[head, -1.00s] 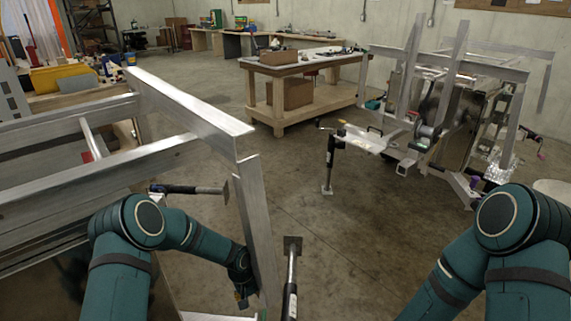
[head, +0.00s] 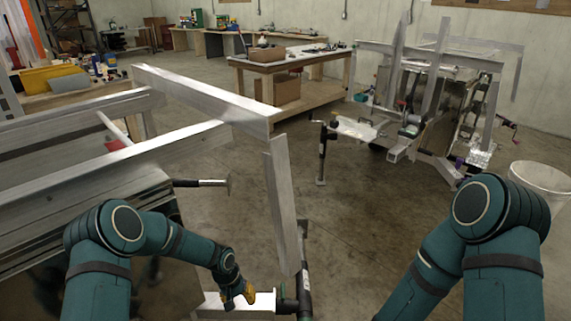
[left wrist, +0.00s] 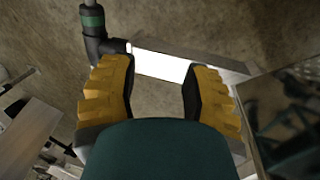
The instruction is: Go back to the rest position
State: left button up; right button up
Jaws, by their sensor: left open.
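My left gripper (head: 246,292) is low in the head view, just left of an upright aluminium post (head: 281,200) and over a pale aluminium beam (head: 262,303). In the left wrist view, its two yellow-padded fingers (left wrist: 160,92) are spread apart with nothing between them. The bright beam (left wrist: 175,66) shows beyond the fingertips there. I cannot tell whether the gripper touches the beam. My right arm (head: 470,240) is bent at the right of the head view, and its gripper is out of frame.
An aluminium trailer frame (head: 195,92) fills the left, close to my left arm. A black-and-metal jack (head: 303,275) stands beside the post. A second trailer (head: 435,120), a workbench (head: 240,66) and a white bucket (head: 540,178) are farther off. Concrete floor is clear in the middle.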

pick_arm(q)
jog(key=s+d+r+t, duration=0.1)
jog(key=s+d+r, duration=0.1)
jog(key=s, duration=0.8)
jog(key=s+d+r+n+h, duration=0.1)
jog(key=s, duration=1)
jog(key=shift+s+d+r+n+t+h, duration=0.3)
jog(key=shift+d+r+t, duration=0.05)
jog(key=shift+d+t, duration=0.05)
